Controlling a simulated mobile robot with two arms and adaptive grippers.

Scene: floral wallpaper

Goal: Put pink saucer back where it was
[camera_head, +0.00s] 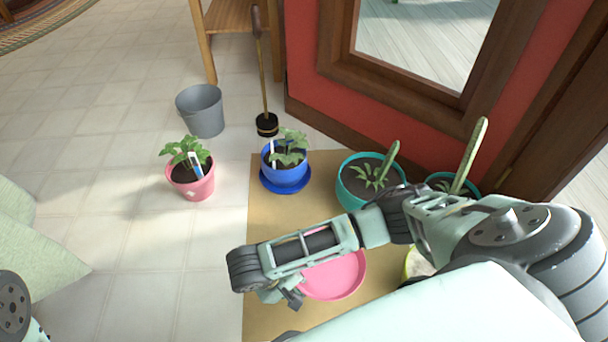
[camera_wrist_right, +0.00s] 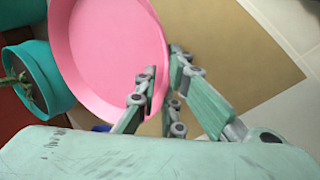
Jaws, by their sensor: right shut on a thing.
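The pink saucer (camera_head: 338,276) shows below my right forearm in the head view, over the tan mat (camera_head: 268,220). My right gripper (camera_head: 285,295) is at the saucer's left edge. In the right wrist view the gripper (camera_wrist_right: 168,88) is shut on the rim of the pink saucer (camera_wrist_right: 105,45). I cannot tell whether the saucer touches the mat. The arm hides part of the saucer. My left gripper is not in view; only a piece of my left arm shows at the lower left corner.
A pink pot (camera_head: 190,180) with a plant stands on the tiles left of the mat. A blue pot (camera_head: 286,172) stands on a blue saucer (camera_head: 286,188). Teal pots (camera_head: 352,190) with plants stand at right. A grey bucket (camera_head: 203,112) and a plunger (camera_head: 266,124) stand behind.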

